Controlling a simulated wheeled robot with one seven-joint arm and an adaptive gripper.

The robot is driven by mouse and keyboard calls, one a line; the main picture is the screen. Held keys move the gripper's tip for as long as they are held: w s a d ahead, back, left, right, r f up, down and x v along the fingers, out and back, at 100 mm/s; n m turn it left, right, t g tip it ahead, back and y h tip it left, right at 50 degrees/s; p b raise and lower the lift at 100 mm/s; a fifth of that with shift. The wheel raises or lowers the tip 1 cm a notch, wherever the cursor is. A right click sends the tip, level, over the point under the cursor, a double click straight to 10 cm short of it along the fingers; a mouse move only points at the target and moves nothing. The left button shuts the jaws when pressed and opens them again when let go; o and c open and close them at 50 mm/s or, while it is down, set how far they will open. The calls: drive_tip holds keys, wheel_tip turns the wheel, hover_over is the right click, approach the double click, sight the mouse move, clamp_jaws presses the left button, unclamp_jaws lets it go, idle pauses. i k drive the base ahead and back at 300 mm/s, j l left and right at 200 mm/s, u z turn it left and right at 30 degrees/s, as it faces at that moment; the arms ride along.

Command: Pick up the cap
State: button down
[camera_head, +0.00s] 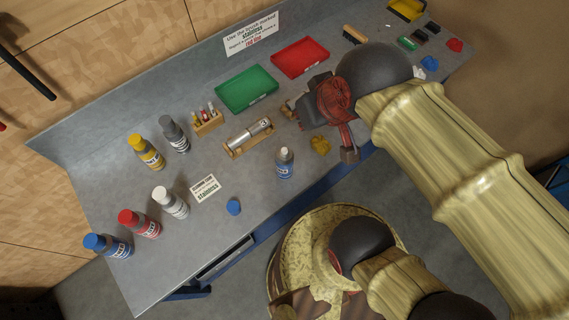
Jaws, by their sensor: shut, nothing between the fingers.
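A small blue round piece that looks like the cap (234,207) lies on the grey workbench near its front edge. A bottle with a blue label and a pale top (285,165) stands to its right, apart from it. My gripper (289,111) is at the end of the arm reaching in from the right. It is over the bench, up and to the right of the blue piece and well apart from it. It is shut and holds nothing. My wrist and arm hide part of the bench behind them.
Several bottles (147,223) stand on the left. A wooden holder with a metal cylinder (249,138), a yellow lump (320,145), a green tray (246,89) and a red tray (300,58) lie near my gripper. A small sign (205,189) is beside the blue piece.

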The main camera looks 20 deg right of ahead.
sight(232, 207)
drive_tip(key=j+u, duration=0.15)
drive_tip(key=u, duration=0.85)
drive_tip(key=l+z, duration=0.15)
drive_tip(key=z, duration=0.85)
drive_tip(key=k+j+u, duration=0.1)
drive_tip(key=u, duration=0.25)
drive_tip(key=j+u, duration=0.35)
drive_tip(key=k+j+u, duration=0.1)
drive_tip(key=u, duration=0.25)
drive_tip(key=j, duration=0.1)
